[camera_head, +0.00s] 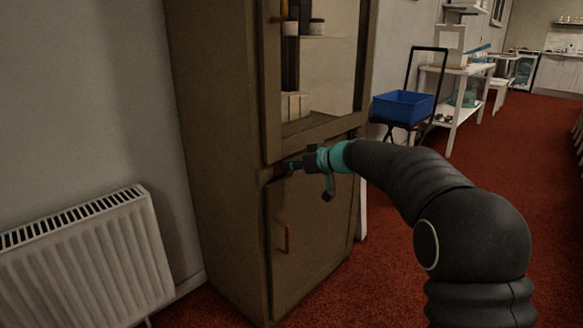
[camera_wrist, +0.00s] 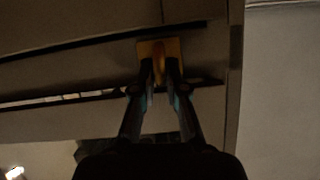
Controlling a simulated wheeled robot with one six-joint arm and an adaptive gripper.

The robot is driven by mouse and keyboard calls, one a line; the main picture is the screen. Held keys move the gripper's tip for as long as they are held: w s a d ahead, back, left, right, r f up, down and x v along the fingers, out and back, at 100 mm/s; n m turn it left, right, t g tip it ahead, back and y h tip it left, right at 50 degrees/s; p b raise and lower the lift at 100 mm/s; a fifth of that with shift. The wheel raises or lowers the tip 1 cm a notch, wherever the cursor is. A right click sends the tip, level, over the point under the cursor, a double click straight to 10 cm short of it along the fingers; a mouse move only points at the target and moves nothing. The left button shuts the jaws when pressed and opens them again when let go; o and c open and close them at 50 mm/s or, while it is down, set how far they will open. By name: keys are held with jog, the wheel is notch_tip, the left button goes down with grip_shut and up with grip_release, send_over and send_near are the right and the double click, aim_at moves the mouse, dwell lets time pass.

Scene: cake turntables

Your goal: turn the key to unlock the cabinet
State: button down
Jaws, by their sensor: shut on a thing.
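The brown cabinet (camera_head: 220,150) stands against the wall, with a glass upper door (camera_head: 330,70) and a solid lower door (camera_head: 318,235). In the wrist view my gripper (camera_wrist: 161,75) is shut on the yellow key (camera_wrist: 160,62), whose thin grip shows between the fingertips. A yellowish plate (camera_wrist: 144,47) lies behind it on the cabinet face. The key is too small and covered to make out in the head view. Both doors look closed.
An orange-brown handle (camera_head: 287,238) is on the lower door, below my gripper. A white radiator (camera_head: 85,255) stands at the left. A blue crate (camera_head: 403,107) on a cart is behind the cabinet at the right. Red carpet (camera_head: 395,270) is open at the right.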

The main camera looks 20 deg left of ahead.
jog(key=shift+w+d+f+m+g+y+b, duration=0.15)
jog(key=shift+m+g+b, duration=0.2)
jog(key=shift+m, duration=0.2)
jog(key=shift+w+a+f+m+g+y+b, duration=0.15)
jog(key=shift+m+g+b, duration=0.15)
jog(key=shift+m, duration=0.25)
jog(key=m+g+y, duration=0.1)
jog(key=m, duration=0.2)
jog(key=m+g+y, duration=0.1)
jog(key=m+y, duration=0.1)
jog(key=m, duration=0.1)
jog(key=f+m+g+y, duration=0.1)
jog(key=m, duration=0.3)
jog(key=shift+w+d+f, duration=0.1)
jog(key=shift+w+d, duration=0.15)
jog(key=shift+w, duration=0.15)
jog(key=shift+m+y+b, duration=0.3)
jog(key=c, duration=1.2)
grip_release()
jog(key=shift+d, duration=0.15)
